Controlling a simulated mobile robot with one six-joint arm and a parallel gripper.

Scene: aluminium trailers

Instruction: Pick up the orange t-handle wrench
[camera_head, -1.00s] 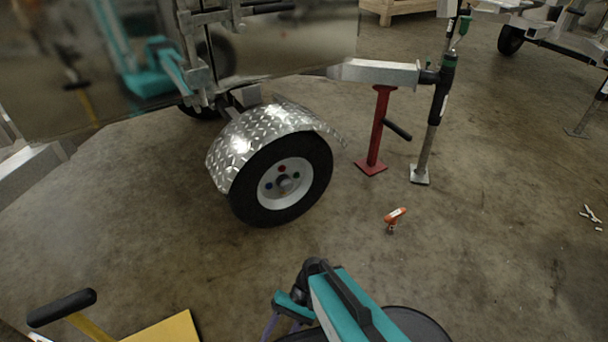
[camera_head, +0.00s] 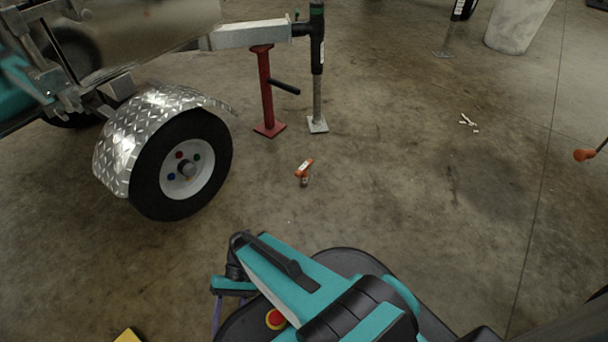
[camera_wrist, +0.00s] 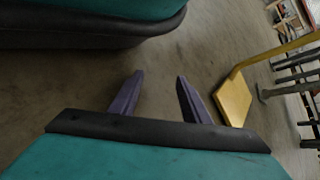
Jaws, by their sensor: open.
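The orange t-handle wrench (camera_head: 304,169) is on the concrete floor in the head view, a little right of the trailer wheel. Its orange handle lies across the top and a short grey part shows below it. In the wrist view, my gripper (camera_wrist: 159,82) has its two purple fingers spread apart with nothing between them. The wrench does not show in the wrist view. In the head view, my folded arm is at the bottom, apart from the wrench, with bare floor between them.
The trailer wheel (camera_head: 184,167) with its shiny fender stands at the left. A red stand (camera_head: 266,95) and a jack leg (camera_head: 317,75) stand behind the wrench. White pieces (camera_head: 467,122) lie at the right. A yellow plate (camera_wrist: 234,99) shows in the wrist view. Floor around the wrench is clear.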

